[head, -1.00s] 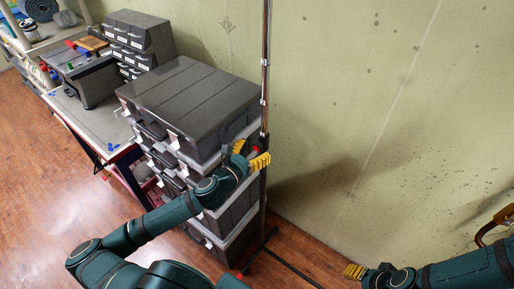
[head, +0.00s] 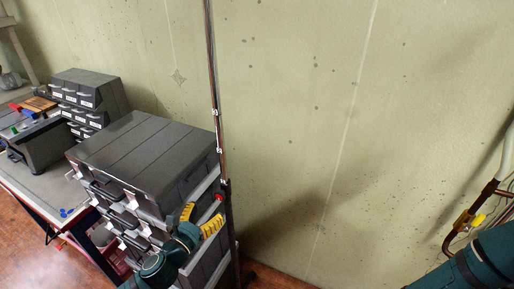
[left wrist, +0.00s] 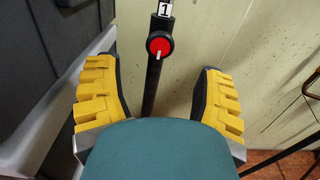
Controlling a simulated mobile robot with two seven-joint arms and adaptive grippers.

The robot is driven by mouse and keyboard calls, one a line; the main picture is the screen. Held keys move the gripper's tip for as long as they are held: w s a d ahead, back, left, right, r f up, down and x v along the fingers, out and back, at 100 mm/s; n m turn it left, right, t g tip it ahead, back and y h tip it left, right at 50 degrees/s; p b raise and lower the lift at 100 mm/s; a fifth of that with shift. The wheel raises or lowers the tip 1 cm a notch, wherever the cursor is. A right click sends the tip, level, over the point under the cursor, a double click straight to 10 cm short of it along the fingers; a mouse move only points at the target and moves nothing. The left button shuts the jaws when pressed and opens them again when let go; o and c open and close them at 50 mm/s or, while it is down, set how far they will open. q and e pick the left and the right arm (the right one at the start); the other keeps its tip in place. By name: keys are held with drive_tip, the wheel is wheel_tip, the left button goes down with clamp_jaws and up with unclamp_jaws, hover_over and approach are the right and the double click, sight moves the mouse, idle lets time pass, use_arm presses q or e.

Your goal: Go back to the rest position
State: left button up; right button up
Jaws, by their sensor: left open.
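My left gripper (head: 200,219) has yellow padded fingers. It is open beside the dark upright pole (head: 209,75), in front of the stacked grey drawer units. In the left wrist view the open left gripper (left wrist: 160,100) has its two fingers spread wide apart. A red round knob (left wrist: 160,46) with a white mark sits on the pole between and beyond them, under a label with a 1. Nothing is held between the fingers. The knob also shows as a small red spot in the head view (head: 218,197). My right arm enters at the lower right; its gripper is out of view.
The grey drawer stack (head: 145,150) stands close to the left arm. A workbench (head: 45,180) with small drawers (head: 88,95) is at the left. Pipes with a yellow valve handle (head: 477,220) are near my right arm. The green wall (head: 300,120) is behind.

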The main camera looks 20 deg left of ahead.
use_arm(q)
drive_tip(key=s+d+f+m+g+h+b, duration=0.1)
drive_tip(key=s+d+f+m+g+h, duration=0.25)
drive_tip(key=d, duration=0.55)
drive_tip(key=d+f+m+g+h, duration=0.3)
drive_tip(key=d+f+m+g, duration=0.15)
drive_tip(key=d+m, duration=0.35)
drive_tip(key=s+d+f+m+g+h+b, duration=0.1)
drive_tip(key=s+d+f+m+g+h, duration=0.2)
drive_tip(key=d, duration=0.7)
drive_tip(key=s+d+f+m+g+y, duration=0.1)
drive_tip(key=s+f+m+g+y, duration=0.1)
drive_tip(key=s+f+m+g, duration=0.6)
drive_tip(key=w+a+m+t+y+b, duration=0.2)
drive_tip(key=w+a+m+y, duration=0.3)
drive_tip(key=m, duration=0.6)
drive_tip(key=shift+w+a+t, duration=0.35)
drive_tip(key=shift+w+t, duration=0.15)
drive_tip(key=shift+w, duration=0.1)
